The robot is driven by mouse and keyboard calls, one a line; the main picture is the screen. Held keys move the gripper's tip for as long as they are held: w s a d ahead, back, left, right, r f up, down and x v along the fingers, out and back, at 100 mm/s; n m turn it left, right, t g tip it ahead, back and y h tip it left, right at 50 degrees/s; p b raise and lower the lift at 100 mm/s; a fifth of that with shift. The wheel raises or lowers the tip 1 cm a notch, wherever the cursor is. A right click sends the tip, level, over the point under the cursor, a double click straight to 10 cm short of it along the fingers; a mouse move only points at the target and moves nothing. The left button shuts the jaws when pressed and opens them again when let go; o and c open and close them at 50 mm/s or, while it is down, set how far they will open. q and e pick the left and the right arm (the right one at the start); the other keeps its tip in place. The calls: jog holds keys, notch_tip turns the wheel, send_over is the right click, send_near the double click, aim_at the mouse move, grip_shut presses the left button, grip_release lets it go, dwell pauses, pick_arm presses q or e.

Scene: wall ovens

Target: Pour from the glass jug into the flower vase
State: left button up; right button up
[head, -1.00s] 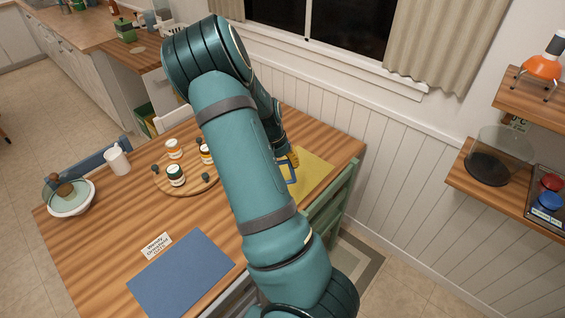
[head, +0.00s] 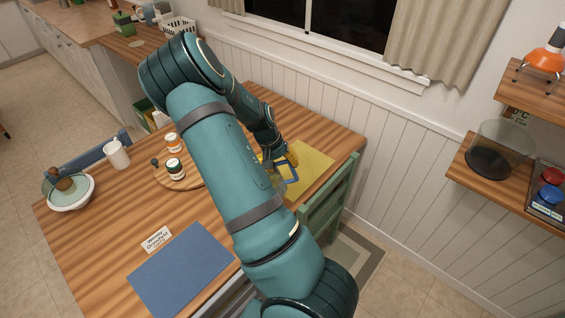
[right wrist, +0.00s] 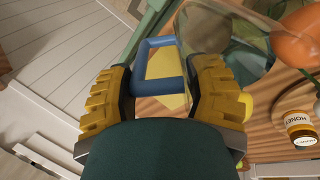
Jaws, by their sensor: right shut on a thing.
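My right gripper (head: 281,158), with yellow ridged fingers, is shut on the blue handle (head: 291,174) of the clear glass jug (head: 276,181), over the near edge of the yellow mat. In the right wrist view the blue handle (right wrist: 160,67) lies between the two fingers (right wrist: 160,95), and the jug's clear wall (right wrist: 205,30) extends to the upper right. My arm hides part of the jug in the head view. A rounded orange object (right wrist: 298,38) shows beside the jug in the wrist view; I cannot tell whether it is the flower vase. My left gripper is out of view.
The yellow mat (head: 314,164) lies at the table's right end, by a green chair (head: 330,197). A round wooden board (head: 186,183) holds small jars, partly behind my arm. A blue mat (head: 180,270), white mug (head: 117,154) and bowl (head: 70,204) stand left. The wall is close behind.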

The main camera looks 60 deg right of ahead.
jog(key=shift+w+a+f+g+h+b, duration=0.1)
jog(key=shift+f+g+h+b, duration=0.3)
jog(key=shift+f+g, duration=0.45)
jog(key=shift+w+f+g+h, duration=0.15)
jog(key=shift+f+g+h, duration=0.1)
jog(key=shift+f+h, duration=0.1)
jog(key=shift+w+a+g+h, duration=0.15)
jog(key=shift+w+g+h, duration=0.1)
jog(key=shift+g, duration=0.25)
jog(key=shift+w+a+r+g+h, duration=0.2)
jog(key=shift+w+g+h, duration=0.15)
jog(key=shift+g, duration=0.2)
jog(key=shift+w+a+r+g+h, duration=0.2)
jog(key=shift+g+h, duration=0.15)
jog(key=shift+g, duration=0.2)
jog(key=shift+w+a+r+g+h, duration=0.25)
jog(key=shift+w+r+g, duration=0.15)
jog(key=shift+g, duration=0.1)
jog(key=shift+w+a+r+g+h, duration=0.2)
jog(key=shift+w+r+g+h, duration=0.1)
jog(key=shift+r+g, duration=0.15)
dwell(4.2)
